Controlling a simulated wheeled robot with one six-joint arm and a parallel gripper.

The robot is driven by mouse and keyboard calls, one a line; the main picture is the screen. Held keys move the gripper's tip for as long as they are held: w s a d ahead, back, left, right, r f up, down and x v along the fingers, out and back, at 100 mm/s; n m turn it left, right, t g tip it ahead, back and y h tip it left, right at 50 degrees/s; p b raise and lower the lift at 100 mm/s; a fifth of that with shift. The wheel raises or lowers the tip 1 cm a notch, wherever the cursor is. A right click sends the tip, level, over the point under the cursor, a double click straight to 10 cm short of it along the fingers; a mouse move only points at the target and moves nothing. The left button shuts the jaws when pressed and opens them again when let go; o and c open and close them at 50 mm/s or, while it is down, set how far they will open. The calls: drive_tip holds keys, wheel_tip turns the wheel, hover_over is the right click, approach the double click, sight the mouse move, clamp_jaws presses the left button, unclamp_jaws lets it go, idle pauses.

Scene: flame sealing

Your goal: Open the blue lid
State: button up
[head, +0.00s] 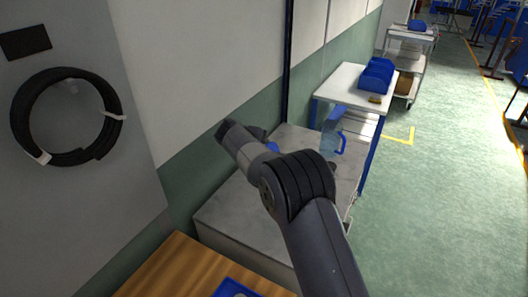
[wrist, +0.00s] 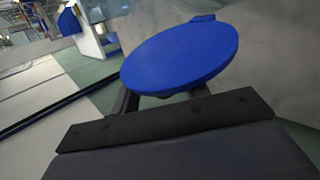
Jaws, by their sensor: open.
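The blue lid (wrist: 180,55) is a flat round disc with a small tab at its upper right edge, large and near in the wrist view. My gripper (wrist: 163,96) is open; parts of its two dark fingers show below the lid, one to the left and one to the right. The lid covers their tips, so I cannot tell whether they touch it. In the head view a small blue patch (head: 272,146) shows beside my arm over the grey metal worktop (head: 215,214); it may be the lid. My arm hides the fingers there.
A clear container with a blue handle (head: 341,143) stands toward the worktop's far end. Behind it is a white table (head: 345,82) with blue bins (head: 376,76). A wooden surface (head: 180,272) is in front. The wall is close on the left; the green floor at right is open.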

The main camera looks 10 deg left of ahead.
drive_tip(key=b+v, duration=0.2)
drive_tip(key=v, duration=0.8)
drive_tip(key=shift+s+r, duration=0.2)
drive_tip(key=shift+s, duration=0.05)
drive_tip(key=shift+a, duration=0.15)
